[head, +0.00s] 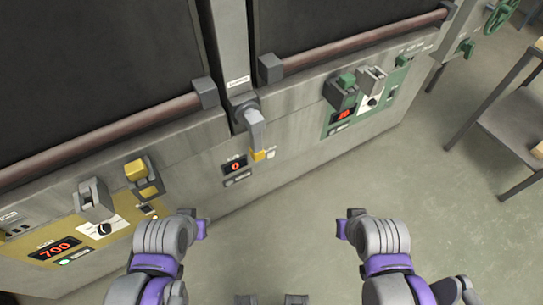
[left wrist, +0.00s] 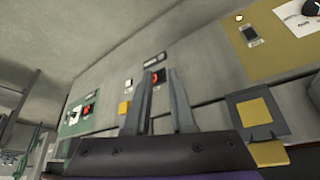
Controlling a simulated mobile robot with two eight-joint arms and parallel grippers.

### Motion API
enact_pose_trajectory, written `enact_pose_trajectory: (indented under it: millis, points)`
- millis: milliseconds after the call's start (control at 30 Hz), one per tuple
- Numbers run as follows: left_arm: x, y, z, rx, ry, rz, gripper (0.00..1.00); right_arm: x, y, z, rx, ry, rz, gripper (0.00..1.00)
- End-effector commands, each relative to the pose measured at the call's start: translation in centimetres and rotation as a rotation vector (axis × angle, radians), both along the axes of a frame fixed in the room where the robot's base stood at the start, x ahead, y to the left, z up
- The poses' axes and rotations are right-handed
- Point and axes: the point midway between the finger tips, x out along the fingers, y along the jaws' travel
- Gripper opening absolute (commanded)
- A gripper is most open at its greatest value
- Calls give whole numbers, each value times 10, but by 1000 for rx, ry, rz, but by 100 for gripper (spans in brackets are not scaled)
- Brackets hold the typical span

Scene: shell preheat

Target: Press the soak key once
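The panel lettering is too small to read, so I cannot tell which key is the soak key. In the head view, a small key (head: 238,178) lies under the middle red display (head: 236,166), which shows 0. Another key (head: 76,256) is below the 700 display (head: 55,249) on the yellow panel (head: 122,233). My left gripper (head: 198,227) is in front of the machine, between the yellow panel and the middle display. In the left wrist view, its two fingers (left wrist: 157,100) are apart and empty, with the middle display (left wrist: 158,76) behind them. My right gripper (head: 346,226) is over open floor; its finger gap is unclear.
A green panel (head: 361,114) with a red display is on the right. A metal rack (head: 505,128) stands at right. The floor before the machine is clear.

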Motion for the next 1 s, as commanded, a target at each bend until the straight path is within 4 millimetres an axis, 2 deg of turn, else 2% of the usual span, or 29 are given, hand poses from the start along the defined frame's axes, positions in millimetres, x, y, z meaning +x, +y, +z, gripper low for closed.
enact_pose_trajectory:
  millis: [33,100,1000]
  points:
    - [0,0,0,0,0,0,12,0,0,0,0,0,0,0]
    - [0,0,0,0,0,0,0,0,0,0,0,0,0,0]
    - [0,0,0,0,0,0,0,0,0,0,0,0,0,0]
